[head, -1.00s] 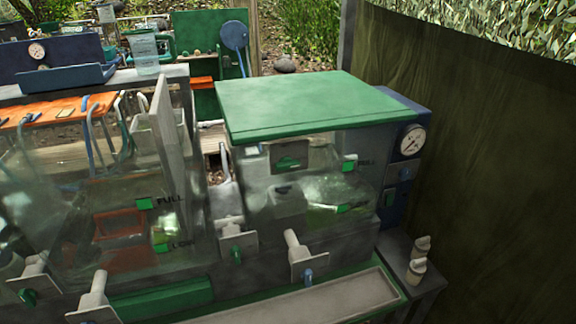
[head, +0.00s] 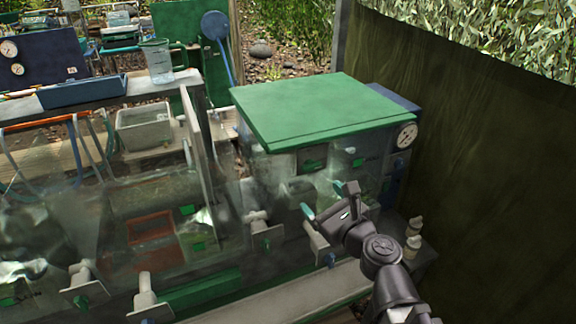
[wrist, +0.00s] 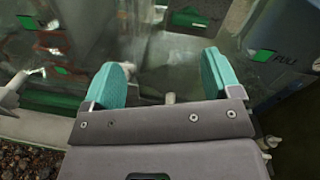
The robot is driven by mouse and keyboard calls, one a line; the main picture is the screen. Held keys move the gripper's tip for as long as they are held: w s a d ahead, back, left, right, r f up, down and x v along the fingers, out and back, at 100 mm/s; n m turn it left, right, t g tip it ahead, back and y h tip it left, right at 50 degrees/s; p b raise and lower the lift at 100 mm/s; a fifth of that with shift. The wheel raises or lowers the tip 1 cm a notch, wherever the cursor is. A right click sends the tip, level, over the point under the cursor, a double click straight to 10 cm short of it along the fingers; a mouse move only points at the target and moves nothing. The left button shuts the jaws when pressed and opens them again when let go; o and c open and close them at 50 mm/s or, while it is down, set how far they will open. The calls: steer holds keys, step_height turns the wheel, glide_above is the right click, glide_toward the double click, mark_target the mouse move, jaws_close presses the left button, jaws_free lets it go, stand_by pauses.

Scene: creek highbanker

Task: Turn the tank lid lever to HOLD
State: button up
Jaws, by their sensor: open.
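The green tank lid (head: 320,108) lies over the clear tank (head: 265,170) in the middle of the head view. A grey plate with a green piece (head: 312,163) is on the tank's front, under the lid; it may be the lever, but I cannot tell. No HOLD mark is readable. My gripper (head: 330,200) is in front of the tank's lower right part, below the lid, with its fingers apart. In the wrist view its teal fingers (wrist: 163,80) are open with nothing gripped, facing the clear tank wall, and a green FULL mark (wrist: 265,56) is at the right.
White valves with green or blue handles (head: 262,235) line the tank fronts. A round gauge (head: 405,135) is right of the lid. A dark wall (head: 470,150) closes the right side. A pale trough (head: 290,295) runs along the front.

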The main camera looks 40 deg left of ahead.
mark_target(313, 169)
steer(key=w+a+m, duration=0.1)
steer(key=w+a, duration=0.1)
steer(key=w+a+m+t, duration=0.1)
steer(key=w+a+m, duration=0.1)
steer(key=w+a, duration=0.1)
steer(key=w+a+m, duration=0.1)
steer(key=w+a, duration=0.1)
steer(key=a, duration=0.1)
steer(key=shift+w+a+r+t+h, duration=0.1)
steer(key=shift+w+a+t+h, duration=0.2)
steer(key=shift+t, duration=0.1)
steer(key=shift+d, duration=0.1)
steer(key=shift+c, duration=0.2)
steer(key=c, duration=0.9)
